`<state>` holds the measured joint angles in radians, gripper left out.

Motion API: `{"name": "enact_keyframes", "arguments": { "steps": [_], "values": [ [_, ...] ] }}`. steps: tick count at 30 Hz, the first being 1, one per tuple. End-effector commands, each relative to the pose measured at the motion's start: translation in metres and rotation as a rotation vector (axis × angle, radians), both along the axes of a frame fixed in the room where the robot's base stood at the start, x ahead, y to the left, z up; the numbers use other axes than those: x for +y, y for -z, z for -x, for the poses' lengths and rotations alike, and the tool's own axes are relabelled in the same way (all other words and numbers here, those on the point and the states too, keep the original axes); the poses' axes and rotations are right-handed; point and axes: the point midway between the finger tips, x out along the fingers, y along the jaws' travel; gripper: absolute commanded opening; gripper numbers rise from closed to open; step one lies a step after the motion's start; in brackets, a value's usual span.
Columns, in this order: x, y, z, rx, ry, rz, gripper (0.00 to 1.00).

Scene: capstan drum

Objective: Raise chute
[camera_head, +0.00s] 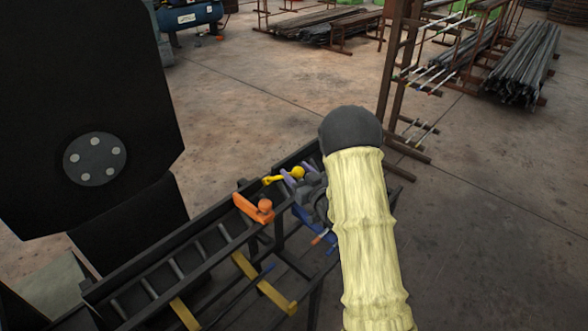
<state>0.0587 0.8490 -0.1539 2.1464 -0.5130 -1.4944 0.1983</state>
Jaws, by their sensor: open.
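A long dark chute-like frame with cross rollers (198,248) runs from the lower left up to the middle. I cannot tell whether this is the chute of the task. An orange lever (254,209) and a yellow lever (284,176) sit at its far end. My arm, in a pale yellow sleeve with a dark rounded joint, comes down the right side. Grey parts beside the sleeve look like my gripper (311,194), open, close to the yellow lever and purple parts. The sleeve hides much of it, and contact is unclear.
A large black panel with a round grey hub (95,159) stands at the left. Yellow brackets (264,284) stick out from the frame's near side. Racks with dark bars (522,62) stand at the back right. The concrete floor between is mostly clear.

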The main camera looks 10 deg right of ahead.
Motion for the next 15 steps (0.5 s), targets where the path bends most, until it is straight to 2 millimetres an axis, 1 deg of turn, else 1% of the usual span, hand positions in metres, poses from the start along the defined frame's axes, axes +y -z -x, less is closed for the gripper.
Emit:
{"name": "enact_keyframes", "arguments": {
  "steps": [1, 4, 13, 14, 15],
  "values": [
    [0.0031, -0.0004, -0.0058, -0.002, -0.003, 0.0, 0.55],
    [0.0054, -0.0005, -0.0129, -0.001, -0.002, 0.001, 0.55],
    [0.0059, -0.0002, -0.0152, 0.0, 0.0, 0.0, 0.55],
    [0.0059, -0.0002, -0.0151, 0.0, 0.0, 0.0, 0.51],
    [0.0059, -0.0002, -0.0151, 0.0, 0.0, 0.0, 0.43]
  ]
}}
